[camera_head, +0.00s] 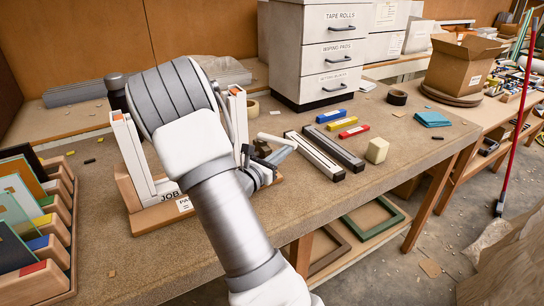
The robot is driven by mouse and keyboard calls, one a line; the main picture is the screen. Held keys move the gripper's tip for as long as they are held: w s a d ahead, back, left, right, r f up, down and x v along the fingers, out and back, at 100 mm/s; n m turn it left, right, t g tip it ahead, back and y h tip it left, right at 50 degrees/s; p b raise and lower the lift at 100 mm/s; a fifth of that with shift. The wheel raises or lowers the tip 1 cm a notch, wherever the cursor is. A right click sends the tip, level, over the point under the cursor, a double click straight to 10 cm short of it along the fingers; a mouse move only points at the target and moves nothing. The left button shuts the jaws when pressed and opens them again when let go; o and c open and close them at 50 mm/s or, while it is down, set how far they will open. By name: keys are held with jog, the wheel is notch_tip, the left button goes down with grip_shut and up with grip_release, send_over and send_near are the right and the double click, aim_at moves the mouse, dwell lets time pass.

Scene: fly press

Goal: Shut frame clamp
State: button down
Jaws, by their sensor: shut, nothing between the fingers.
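A white upright frame (143,162) with orange-tipped ends stands on a wooden base (155,220) on the bench. A partly covered label on the base reads "JOB". My arm crosses in front and hides the middle of this assembly. A grey lever-like part with dark fittings (264,172) shows just right of my arm, near the base's right end. I cannot tell for certain whether it is the clamp, nor whether it is open. My gripper cannot be made out; my own arm appears to hide it.
A rack of coloured panels (35,225) stands at the left. Two long bars (325,155), coloured blocks (353,131) and a pale block (377,150) lie right of my arm. A white drawer unit (318,55) stands behind. The bench's front right is clear.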

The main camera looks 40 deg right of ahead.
jog(key=x, duration=0.3)
jog(key=shift+s+d, duration=0.2)
jog(key=shift+d, duration=0.15)
jog(key=shift+w+d+b, duration=0.2)
jog(key=shift+w+d, duration=0.3)
jog(key=shift+d, duration=0.3)
jog(key=shift+w+d+b, duration=0.2)
jog(key=shift+w+d, duration=0.3)
jog(key=shift+d, duration=0.3)
jog(key=shift+s, duration=0.1)
